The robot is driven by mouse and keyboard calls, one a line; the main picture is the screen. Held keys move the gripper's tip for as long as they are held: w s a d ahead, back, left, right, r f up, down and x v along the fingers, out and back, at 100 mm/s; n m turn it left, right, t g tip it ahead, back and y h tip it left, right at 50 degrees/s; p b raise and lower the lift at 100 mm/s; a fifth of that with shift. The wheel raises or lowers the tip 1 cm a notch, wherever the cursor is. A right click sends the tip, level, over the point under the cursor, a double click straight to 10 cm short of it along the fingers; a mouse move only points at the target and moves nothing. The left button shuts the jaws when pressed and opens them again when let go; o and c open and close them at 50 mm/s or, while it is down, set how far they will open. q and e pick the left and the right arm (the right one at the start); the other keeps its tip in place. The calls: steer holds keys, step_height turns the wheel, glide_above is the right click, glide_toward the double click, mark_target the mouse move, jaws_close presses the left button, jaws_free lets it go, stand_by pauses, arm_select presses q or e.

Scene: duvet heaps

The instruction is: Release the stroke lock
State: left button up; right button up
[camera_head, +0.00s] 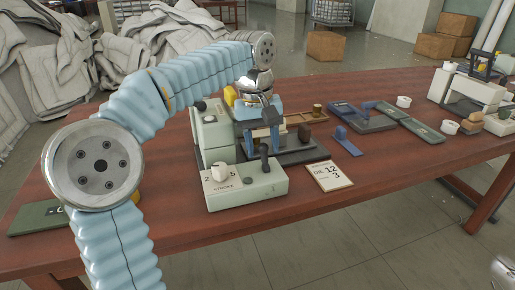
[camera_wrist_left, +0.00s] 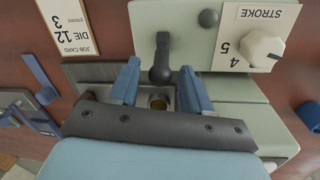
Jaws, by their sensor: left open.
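A pale green press (camera_head: 245,187) stands on the red-brown table. Its front block carries a white stroke knob (camera_head: 220,172) on a numbered STROKE plate, also seen in the left wrist view (camera_wrist_left: 262,48). Beside the knob is a dark lever with a rounded end (camera_head: 264,158), which I take for the stroke lock. In the left wrist view the lever (camera_wrist_left: 160,70) lies between the fingertips in the picture; contact is not visible. My left gripper (camera_head: 262,145) is open, its blue fingers pointing down over the press.
A job card (camera_head: 329,176) reading DIE 12 and 3 lies right of the press. A blue tool (camera_head: 346,141), dark trays (camera_head: 375,118) and a second pale machine (camera_head: 470,90) stand farther right. The table front right of the card is clear. Duvet heaps (camera_head: 60,70) lie behind.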

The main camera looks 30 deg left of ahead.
mark_target(267, 158)
arm_select(q)
steer(key=shift+c, duration=0.3)
jaws_close()
arm_select(e)
steer(key=shift+f, duration=0.15)
arm_select(q)
steer(key=shift+s+d+t+y+b, duration=0.4)
steer(key=shift+t+y+b, duration=0.3)
steer(key=shift+y+b, duration=0.3)
steer(key=t+y+b, duration=0.1)
steer(key=b, duration=0.1)
steer(key=s+d+t+y+b, duration=0.1)
steer(key=b, duration=0.1)
steer(key=d+t+y+b, duration=0.1)
steer(key=y+b, duration=0.1)
steer(key=shift+s+d+f+m+t+b, duration=0.2)
steer(key=shift+s+m+t+b, duration=0.1)
steer(key=shift+s+t, duration=0.1)
steer(key=shift+s+d+r+t+y+b, duration=0.1)
steer(key=shift+s+d+t+y+b, duration=0.2)
steer(key=shift+t+y+b, duration=0.7)
arm_select(e)
step_height(267, 158, down, 11)
steer(key=d, duration=0.2)
steer(key=shift+w+d, duration=0.15)
steer(key=shift+w, duration=0.25)
arm_select(q)
steer(key=shift+b, duration=0.3)
